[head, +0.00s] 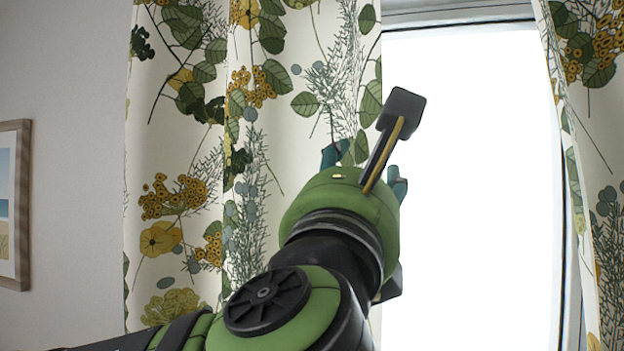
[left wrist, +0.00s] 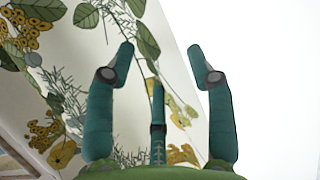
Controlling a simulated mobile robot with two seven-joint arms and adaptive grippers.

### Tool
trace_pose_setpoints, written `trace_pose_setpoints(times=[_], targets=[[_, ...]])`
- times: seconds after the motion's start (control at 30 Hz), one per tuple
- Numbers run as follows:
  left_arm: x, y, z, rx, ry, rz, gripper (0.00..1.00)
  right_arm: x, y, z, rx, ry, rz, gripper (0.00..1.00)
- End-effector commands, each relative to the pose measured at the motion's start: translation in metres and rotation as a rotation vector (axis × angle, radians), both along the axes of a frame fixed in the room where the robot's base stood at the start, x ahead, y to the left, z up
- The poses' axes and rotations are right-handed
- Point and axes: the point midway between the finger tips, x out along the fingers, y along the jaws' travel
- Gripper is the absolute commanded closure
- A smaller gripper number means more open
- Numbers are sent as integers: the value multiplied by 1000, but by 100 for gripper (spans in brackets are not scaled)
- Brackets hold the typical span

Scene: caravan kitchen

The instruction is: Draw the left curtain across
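The left curtain (head: 180,200) is white with green leaves and yellow flowers. It hangs in folds at the left of the window in the head view, its right edge near the middle. My left gripper (head: 362,160) is in front of this edge, partly hidden by its own wrist and camera mount. In the left wrist view, my left gripper (left wrist: 160,58) has its teal fingers spread, with no cloth visibly pinched. The curtain (left wrist: 80,60) is behind them, its edge running between the left and right fingers. I cannot tell whether they touch it. My right gripper is not in view.
The bright window (head: 470,180) is uncovered between the two curtains. The right curtain (head: 595,130), with the same pattern, hangs at the right edge. A framed picture (head: 14,205) is on the wall at the far left. A rail or frame (head: 455,12) runs above the window.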

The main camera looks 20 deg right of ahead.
Motion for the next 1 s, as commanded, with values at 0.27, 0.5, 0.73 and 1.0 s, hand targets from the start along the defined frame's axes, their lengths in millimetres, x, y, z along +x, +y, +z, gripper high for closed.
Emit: trace_pose_setpoints(times=[0.27, 0.5, 0.73, 1.0], targets=[[0, 0, -1, 2, 1, 0, 43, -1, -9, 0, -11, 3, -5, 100], [-10, 6, -6, 2, 0, -1, 43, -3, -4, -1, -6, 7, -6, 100], [-44, 29, -23, 3, -1, -3, 43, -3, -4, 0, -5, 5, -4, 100], [-82, 54, -41, 3, -1, -2, 43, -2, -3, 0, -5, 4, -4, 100]])
